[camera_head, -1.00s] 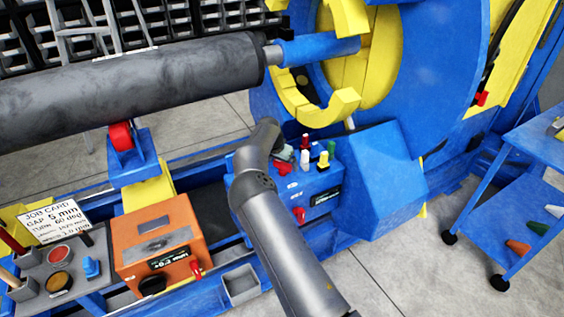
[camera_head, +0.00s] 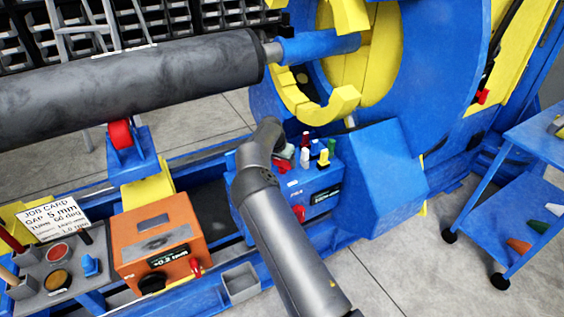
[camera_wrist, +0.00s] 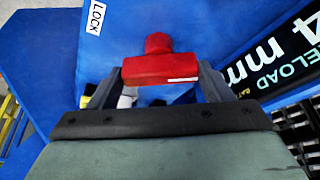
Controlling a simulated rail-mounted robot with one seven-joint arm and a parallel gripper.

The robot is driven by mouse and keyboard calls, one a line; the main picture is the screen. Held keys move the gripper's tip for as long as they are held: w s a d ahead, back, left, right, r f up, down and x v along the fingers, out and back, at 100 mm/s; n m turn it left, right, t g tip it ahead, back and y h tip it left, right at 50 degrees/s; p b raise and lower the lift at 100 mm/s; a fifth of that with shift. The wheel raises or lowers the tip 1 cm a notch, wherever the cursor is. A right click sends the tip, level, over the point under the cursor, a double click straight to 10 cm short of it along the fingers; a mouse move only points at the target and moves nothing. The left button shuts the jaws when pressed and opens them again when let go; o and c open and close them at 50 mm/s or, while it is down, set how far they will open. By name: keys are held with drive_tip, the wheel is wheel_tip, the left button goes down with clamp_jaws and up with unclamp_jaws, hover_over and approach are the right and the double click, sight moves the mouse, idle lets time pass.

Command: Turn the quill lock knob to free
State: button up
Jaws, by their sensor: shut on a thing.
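The quill lock knob (camera_wrist: 160,68) is red, with a crossbar and a white mark near the bar's right end. In the wrist view it sits on a blue face, and its bar runs across the picture. A white LOCK label (camera_wrist: 95,17) is up and left of it. No FREE label shows. My gripper (camera_wrist: 160,76) is shut on the knob, one grey finger at each end of the bar.
White, red, green and yellow levers (camera_head: 318,150) stand close right of my gripper. Another red knob (camera_head: 298,213) is on the box's front. A dark screen with lettering (camera_wrist: 265,55) is at right in the wrist view. An orange box (camera_head: 160,235) stands left of my arm.

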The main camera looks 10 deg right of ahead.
drive_tip(key=n+y+b, duration=0.1)
drive_tip(key=n+b, duration=0.1)
drive_tip(key=n, duration=0.1)
drive_tip(key=n+t+y+b, duration=0.1)
drive_tip(key=n+b, duration=0.1)
drive_tip(key=b, duration=0.1)
drive_tip(key=shift+d+f+n, duration=0.15)
drive_tip(key=shift+n, duration=0.25)
drive_tip(key=n+y+b, duration=0.1)
drive_tip(key=n+b, duration=0.1)
drive_tip(key=shift+d+n, duration=0.1)
drive_tip(key=shift+n, duration=0.2)
drive_tip(key=shift+n+y+b, duration=0.6)
drive_tip(key=shift+n+b, duration=0.05)
drive_tip(key=shift+n, duration=0.75)
drive_tip(key=o, duration=1)
drive_tip(key=shift+r, duration=0.2)
drive_tip(key=v, duration=1.7)
drive_tip(key=shift+w+d+r, duration=0.15)
drive_tip(key=shift+r, duration=0.15)
